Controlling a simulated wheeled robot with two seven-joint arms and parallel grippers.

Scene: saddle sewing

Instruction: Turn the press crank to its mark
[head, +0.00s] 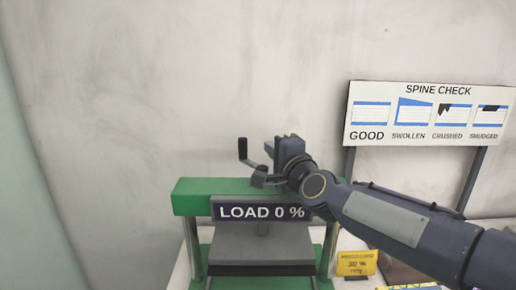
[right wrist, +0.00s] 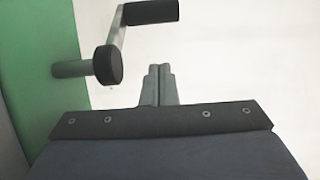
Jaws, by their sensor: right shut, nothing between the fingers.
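The press (head: 190,197) is a green frame with a dark plate inside, and its display (head: 261,211) reads LOAD 0 %. The crank (head: 243,150) stands on top of the press, with a dark upright handle in the head view. In the right wrist view the crank's black handle (right wrist: 151,12), grey arm and round black hub (right wrist: 107,65) show beside the green beam (right wrist: 35,70). My right gripper (head: 280,148) is beside the crank, to its right; its fingers (right wrist: 158,72) are shut and empty, apart from the handle in the wrist view. I cannot make out a mark. My left gripper is not in view.
A SPINE CHECK board (head: 431,113) stands on posts at the right. A yellow card (head: 356,263), partly readable with 30 %, stands right of the press, below my right arm. The wall behind and the space left of the press are clear.

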